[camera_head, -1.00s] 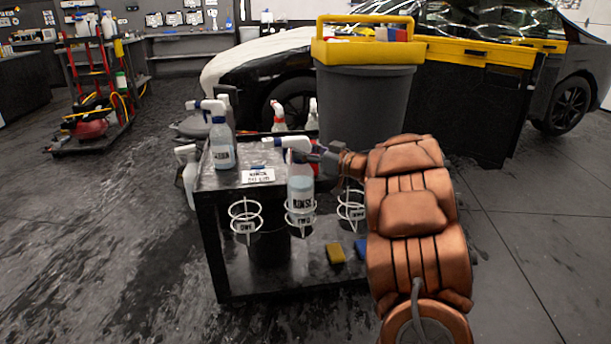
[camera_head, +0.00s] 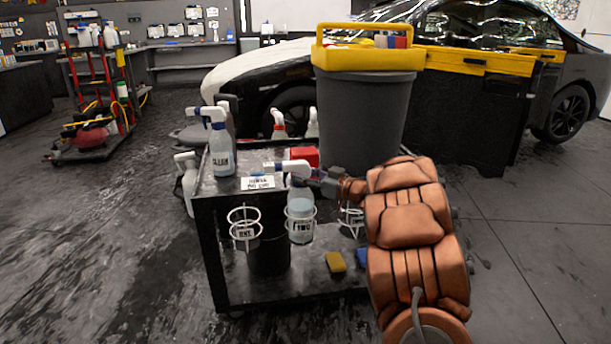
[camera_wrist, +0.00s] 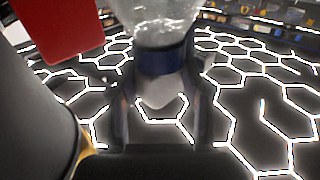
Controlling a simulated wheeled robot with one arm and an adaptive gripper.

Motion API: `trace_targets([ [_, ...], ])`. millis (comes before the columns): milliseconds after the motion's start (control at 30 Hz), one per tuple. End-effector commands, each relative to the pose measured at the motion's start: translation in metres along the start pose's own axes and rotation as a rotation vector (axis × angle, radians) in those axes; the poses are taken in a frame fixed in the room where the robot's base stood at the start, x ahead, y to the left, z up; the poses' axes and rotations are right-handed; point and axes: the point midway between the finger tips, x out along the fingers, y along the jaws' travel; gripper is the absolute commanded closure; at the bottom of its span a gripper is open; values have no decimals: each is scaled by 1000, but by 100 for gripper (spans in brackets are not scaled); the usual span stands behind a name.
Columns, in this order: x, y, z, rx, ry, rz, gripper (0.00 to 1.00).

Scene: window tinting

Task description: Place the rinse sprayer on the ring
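The rinse sprayer (camera_head: 299,206) is a clear bottle with pale blue liquid and a white and blue head. It is upright at the cart's front edge, its body within the middle white ring (camera_head: 287,212), labelled TWO. My gripper (camera_head: 318,182) reaches it from the right at neck height. In the wrist view the two fingers (camera_wrist: 160,108) close around the bottle's dark blue collar, with the clear bottle (camera_wrist: 165,22) beyond. Whether the bottle's weight rests on the ring cannot be told.
Ring ONE (camera_head: 244,222) is empty at left; another ring (camera_head: 350,221) at right is partly behind my arm. A CLEAN sprayer (camera_head: 221,150), a sign (camera_head: 257,183) and a red box (camera_head: 305,155) stand on the black cart (camera_head: 207,184). A grey bin (camera_head: 365,115) stands behind.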

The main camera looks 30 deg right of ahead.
Motion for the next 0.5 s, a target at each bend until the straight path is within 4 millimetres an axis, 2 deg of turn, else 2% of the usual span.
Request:
trace_targets([
  [33, 0, 0, 0, 0, 0, 0, 47],
  [233, 0, 0, 0, 0, 0, 0, 27],
  [500, 0, 0, 0, 0, 0, 0, 27],
])
